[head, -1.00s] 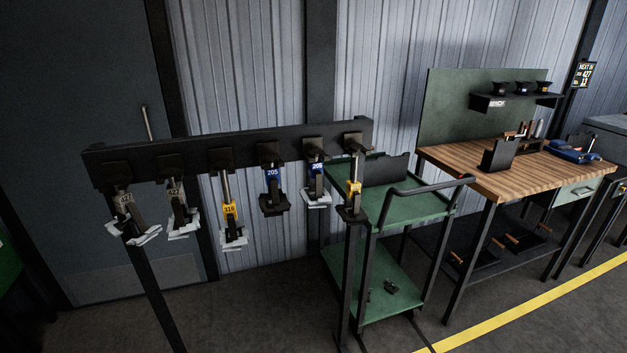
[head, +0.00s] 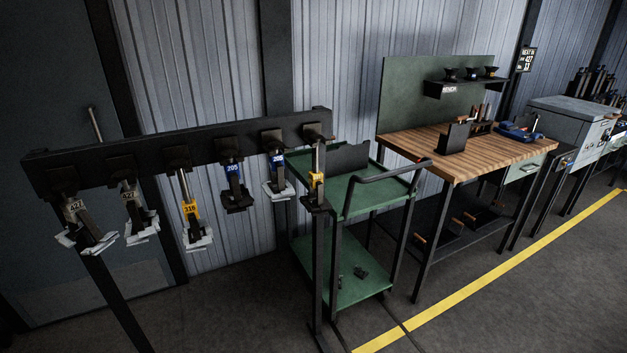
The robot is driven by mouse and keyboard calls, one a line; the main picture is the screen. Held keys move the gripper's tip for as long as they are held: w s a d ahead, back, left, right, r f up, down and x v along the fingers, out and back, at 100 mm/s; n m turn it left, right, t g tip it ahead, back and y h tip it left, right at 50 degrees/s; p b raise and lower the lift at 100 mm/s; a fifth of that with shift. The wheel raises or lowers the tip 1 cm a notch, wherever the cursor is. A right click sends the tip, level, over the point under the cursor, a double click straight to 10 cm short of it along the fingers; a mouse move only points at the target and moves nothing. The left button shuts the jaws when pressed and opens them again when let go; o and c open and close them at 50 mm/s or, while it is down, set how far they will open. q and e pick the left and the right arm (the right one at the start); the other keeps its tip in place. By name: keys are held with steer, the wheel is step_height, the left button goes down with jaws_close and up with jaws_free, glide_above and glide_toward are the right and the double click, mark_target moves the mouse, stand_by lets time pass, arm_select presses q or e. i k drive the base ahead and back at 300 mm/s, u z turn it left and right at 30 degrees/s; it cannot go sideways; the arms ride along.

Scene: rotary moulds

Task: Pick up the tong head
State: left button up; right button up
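Several tong heads hang in a row from a dark rack bar (head: 100,155). From left to right there are two with pale tags reading 427, the first (head: 78,215) and the second (head: 133,205). A yellow one marked 316 (head: 190,209) follows, then a blue one marked 205 (head: 233,170) with dark jaws. Another blue-tagged one (head: 278,175) has pale jaws. A yellow-tagged one with dark jaws (head: 316,185) hangs at the right end. Neither of my grippers is in view. I cannot tell which tong head is meant.
A yellow floor line (head: 500,260) runs past both. The floor right of the line is clear.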

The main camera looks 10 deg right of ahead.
mark_target(189, 206)
steer(key=z, duration=0.15)
steer(key=k, duration=0.2)
steer(key=z, duration=1.05)
steer(key=k, duration=1.15)
steer(key=z, duration=0.8)
steer(key=i, duration=1.05)
steer(key=u, duration=0.35)
steer(key=i, duration=1.8)
steer(key=u, duration=1.2)
steer(key=i, duration=0.9)
steer(key=u, duration=1.45)
steer(key=i, duration=0.5)
steer(key=u, duration=0.5)
